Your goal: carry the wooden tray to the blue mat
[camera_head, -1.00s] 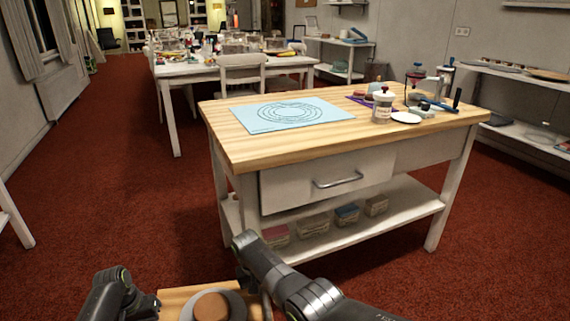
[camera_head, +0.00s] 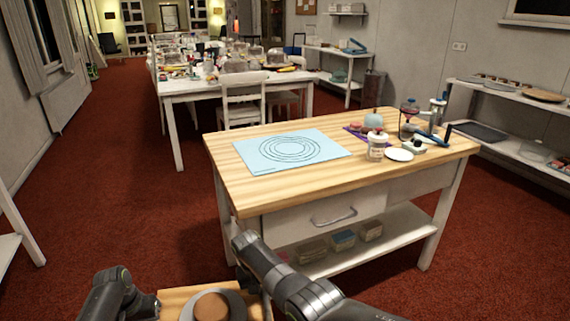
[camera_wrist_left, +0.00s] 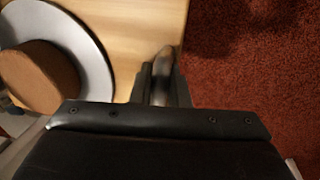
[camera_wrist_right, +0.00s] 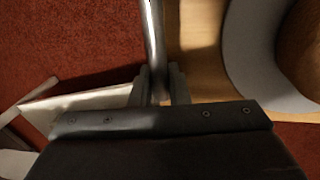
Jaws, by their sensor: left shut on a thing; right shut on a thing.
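The wooden tray (camera_head: 178,300) shows at the bottom edge of the head view, held between my two arms. A grey turntable disc (camera_head: 238,307) with a round brown cake (camera_head: 211,306) stands on it. The left wrist view shows my left gripper (camera_wrist_left: 162,75) shut on a handle at the tray's edge. The right wrist view shows my right gripper (camera_wrist_right: 159,85) shut on a metal handle on the opposite side. In the head view the right gripper (camera_head: 262,290) is partly hidden by its arm. The blue mat (camera_head: 270,158) with printed rings lies bare on the wooden-topped table.
The wooden-topped table (camera_head: 240,190) stands ahead, its near edge beyond the tray. A white jar (camera_head: 377,148), a white plate (camera_head: 399,154) and several tools stand right of the mat. A cluttered white table (camera_head: 190,88) and chair (camera_head: 243,102) stand behind. Red carpet is free at left.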

